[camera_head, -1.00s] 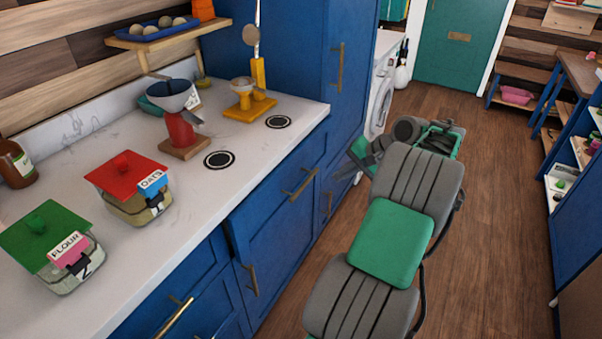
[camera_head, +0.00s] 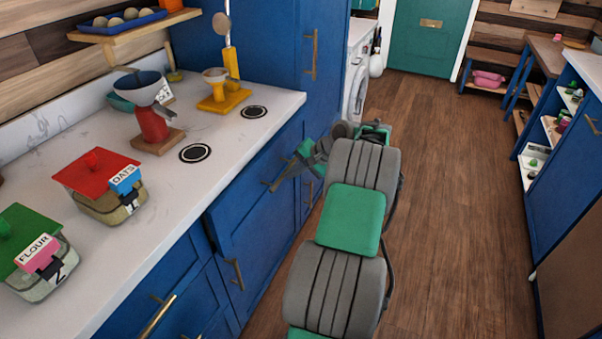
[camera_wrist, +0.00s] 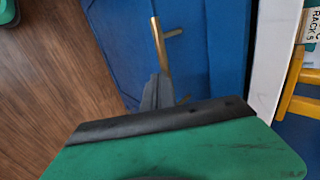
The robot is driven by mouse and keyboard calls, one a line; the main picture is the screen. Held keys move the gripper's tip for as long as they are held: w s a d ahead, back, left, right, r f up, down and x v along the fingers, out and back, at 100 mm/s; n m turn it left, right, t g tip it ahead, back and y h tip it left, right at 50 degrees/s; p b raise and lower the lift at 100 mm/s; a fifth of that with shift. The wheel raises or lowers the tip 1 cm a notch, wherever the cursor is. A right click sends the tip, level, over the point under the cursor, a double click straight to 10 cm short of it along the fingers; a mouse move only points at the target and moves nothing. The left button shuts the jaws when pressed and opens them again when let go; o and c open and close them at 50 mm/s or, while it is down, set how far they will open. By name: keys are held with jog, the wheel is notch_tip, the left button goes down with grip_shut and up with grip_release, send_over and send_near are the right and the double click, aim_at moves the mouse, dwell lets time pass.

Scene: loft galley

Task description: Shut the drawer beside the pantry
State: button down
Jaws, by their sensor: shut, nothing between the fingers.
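The blue drawer (camera_head: 252,184) is under the white counter, just left of the tall blue pantry (camera_head: 270,55). Its front seems to stand slightly forward, but I cannot tell how far. Its brass handle (camera_wrist: 158,42) shows in the wrist view against the blue front (camera_wrist: 190,60). My gripper (camera_wrist: 158,84) is shut and empty, its grey fingers pointing at the front and overlapping the lower part of the handle in the picture. I cannot tell whether they touch. In the head view my gripper (camera_head: 292,168) is at the drawer front, partly hiding the handle.
The counter (camera_head: 150,215) holds flour and oats jars, a red grinder (camera_head: 152,124) and a yellow stand (camera_head: 222,100). A washing machine (camera_head: 357,95) stands past the pantry. Wooden floor (camera_head: 450,190) is open on the right, up to blue shelving (camera_head: 570,170).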

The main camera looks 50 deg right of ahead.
aim_at(272, 174)
jog(key=w, duration=0.1)
jog(key=w+a+p, duration=0.1)
jog(key=w, duration=0.1)
jog(key=w+p, duration=0.1)
jog(key=shift+w+a, duration=0.15)
jog(key=shift+a, duration=0.15)
jog(key=shift+r, duration=0.1)
